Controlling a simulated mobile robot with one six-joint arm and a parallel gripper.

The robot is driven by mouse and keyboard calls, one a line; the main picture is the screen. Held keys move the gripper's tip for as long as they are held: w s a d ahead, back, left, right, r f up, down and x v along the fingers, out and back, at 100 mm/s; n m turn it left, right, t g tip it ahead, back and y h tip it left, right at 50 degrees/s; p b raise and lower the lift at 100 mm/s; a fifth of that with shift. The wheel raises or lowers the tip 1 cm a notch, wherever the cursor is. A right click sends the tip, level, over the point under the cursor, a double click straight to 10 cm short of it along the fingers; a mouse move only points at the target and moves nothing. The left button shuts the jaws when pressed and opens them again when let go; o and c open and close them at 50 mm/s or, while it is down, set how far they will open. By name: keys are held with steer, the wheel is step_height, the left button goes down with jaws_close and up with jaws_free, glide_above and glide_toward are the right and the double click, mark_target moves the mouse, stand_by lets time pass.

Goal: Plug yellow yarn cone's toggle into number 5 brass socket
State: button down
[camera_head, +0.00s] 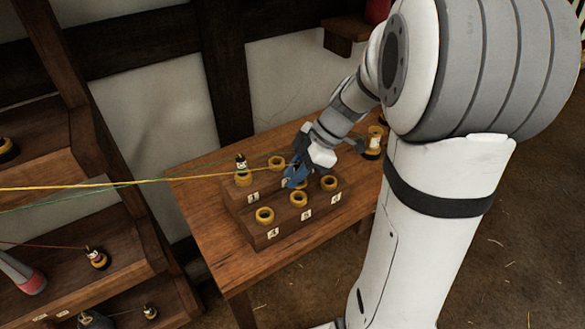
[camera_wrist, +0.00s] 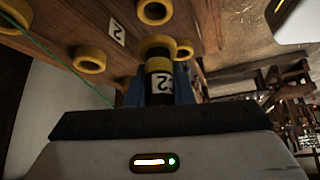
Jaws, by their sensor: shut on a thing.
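My gripper (camera_head: 297,176) has blue fingers, shut on a toggle above the dark socket block (camera_head: 293,230). In the wrist view the toggle (camera_wrist: 160,84) is black with a yellow band and a white numeral label, upright between the fingers. The yellow line (camera_head: 130,187) runs from the left edge to my gripper; its cone is out of view. The number 5 brass socket (camera_head: 298,198) is the middle ring of the near row, empty, just below my gripper. A brass ring shows at the toggle's far end in the wrist view; I cannot tell whether they touch.
A toggle (camera_head: 241,164) with a green line stands in the number 1 socket (camera_head: 243,180). The sockets number 4 (camera_head: 264,214) and number 6 (camera_head: 329,182) are empty. A wooden table (camera_head: 215,235) carries the block. Shelves at left hold a red-and-grey cone (camera_head: 22,272) and a toggle (camera_head: 97,258).

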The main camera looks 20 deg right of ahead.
steer(key=shift+f+b, duration=0.65)
steer(key=shift+f, duration=1.2)
steer(key=shift+b, duration=0.9)
steer(key=shift+f+b, duration=0.55)
steer(key=shift+b, duration=0.15)
steer(key=c, duration=1.5)
jaws_free()
steer(key=shift+c, duration=0.2)
steer(key=p+v, duration=0.4)
steer(key=v, duration=0.7)
steer(key=s+a+m+t+h, duration=0.1)
steer(key=s+a+m+h, duration=0.2)
steer(key=s+m, duration=0.3)
steer(key=s+a+f+m+t+h, duration=0.1)
steer(key=s+a+m+h, duration=0.2)
steer(key=s+m, duration=0.4)
steer(key=m, duration=0.4)
steer(key=shift+s+f+h, duration=0.15)
steer(key=shift+f+h, duration=0.05)
steer(key=shift+h, duration=0.1)
